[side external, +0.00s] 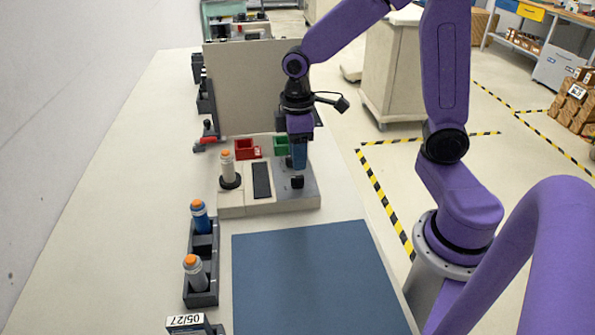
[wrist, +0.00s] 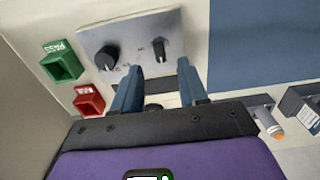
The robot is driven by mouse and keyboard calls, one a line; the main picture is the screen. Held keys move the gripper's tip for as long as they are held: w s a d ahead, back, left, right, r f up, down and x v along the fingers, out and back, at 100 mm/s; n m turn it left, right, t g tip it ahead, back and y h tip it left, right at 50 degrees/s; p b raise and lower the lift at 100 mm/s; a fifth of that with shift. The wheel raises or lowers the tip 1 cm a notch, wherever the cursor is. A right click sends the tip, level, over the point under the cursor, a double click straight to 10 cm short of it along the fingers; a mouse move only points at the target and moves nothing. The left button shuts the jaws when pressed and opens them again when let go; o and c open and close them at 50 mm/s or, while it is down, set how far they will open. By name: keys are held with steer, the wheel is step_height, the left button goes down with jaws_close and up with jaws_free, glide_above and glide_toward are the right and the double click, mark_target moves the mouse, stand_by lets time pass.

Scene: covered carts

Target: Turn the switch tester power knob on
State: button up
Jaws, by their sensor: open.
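The switch tester (side external: 235,206) is a light box on the table. Its metal plate (wrist: 135,30) carries two black knobs, seen in the wrist view: a round left knob (wrist: 106,57) and a narrower right knob (wrist: 159,48) with small marks beside it. I cannot read which is the power knob. The right knob also shows in the side view (side external: 297,182), below my fingers. My gripper (side external: 299,168) points down over the plate. In the wrist view, my gripper (wrist: 158,66) is open and empty, its fingertips apart on either side, short of the right knob.
An orange-topped cylinder (side external: 228,167) stands on the tester, left of a dark strip (side external: 262,181). Red (side external: 244,148) and green (side external: 281,144) bins sit behind, before an upright panel (side external: 250,85). A holder (side external: 203,290) with cylinders stands front left, beside a clear blue mat (side external: 315,280).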

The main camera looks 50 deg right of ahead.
mark_target(297, 176)
steer(key=shift+f, duration=2.8)
jaws_close()
